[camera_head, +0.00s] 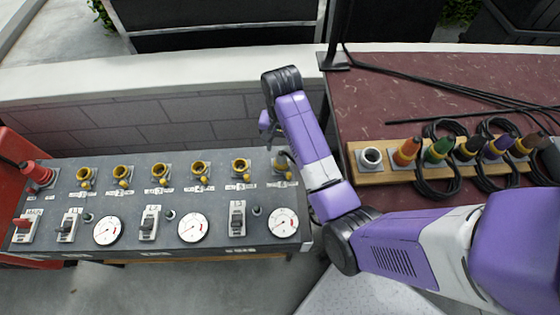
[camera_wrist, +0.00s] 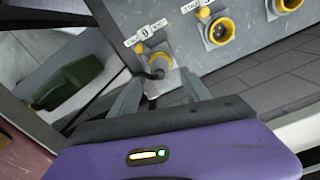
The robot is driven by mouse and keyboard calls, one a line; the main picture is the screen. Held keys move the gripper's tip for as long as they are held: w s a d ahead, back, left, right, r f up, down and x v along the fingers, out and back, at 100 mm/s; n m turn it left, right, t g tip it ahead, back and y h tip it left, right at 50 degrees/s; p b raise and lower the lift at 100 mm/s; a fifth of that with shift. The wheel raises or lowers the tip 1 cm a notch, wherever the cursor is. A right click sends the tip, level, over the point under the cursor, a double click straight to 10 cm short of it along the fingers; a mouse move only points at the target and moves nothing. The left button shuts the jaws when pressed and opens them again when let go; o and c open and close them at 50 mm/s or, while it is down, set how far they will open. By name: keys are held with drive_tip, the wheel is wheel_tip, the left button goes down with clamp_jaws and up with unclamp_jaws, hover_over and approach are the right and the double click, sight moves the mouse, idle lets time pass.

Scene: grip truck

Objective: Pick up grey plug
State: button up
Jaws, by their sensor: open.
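In the wrist view my gripper (camera_wrist: 160,86) is open, its two grey fingers spread either side of the end socket (camera_wrist: 158,64) on the grey panel. A dark grey curved piece (camera_wrist: 153,74) sits at that socket between the fingertips; I cannot tell whether it is the grey plug or only a cable, nor whether the fingers touch it. In the head view the end socket (camera_head: 282,168) is at the panel's right end, partly hidden by my arm.
The panel (camera_head: 215,225) carries several yellow sockets, switches and dials, with a red plug (camera_head: 36,173) at left. On the reddish table, a wooden board (camera_head: 385,178) holds a pale, dark-centred holder (camera_head: 371,157) and several coloured plugs with looped black cables. A low wall runs behind the panel.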

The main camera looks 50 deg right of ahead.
sight(281, 152)
drive_tip(key=shift+f, duration=3)
clamp_jaws()
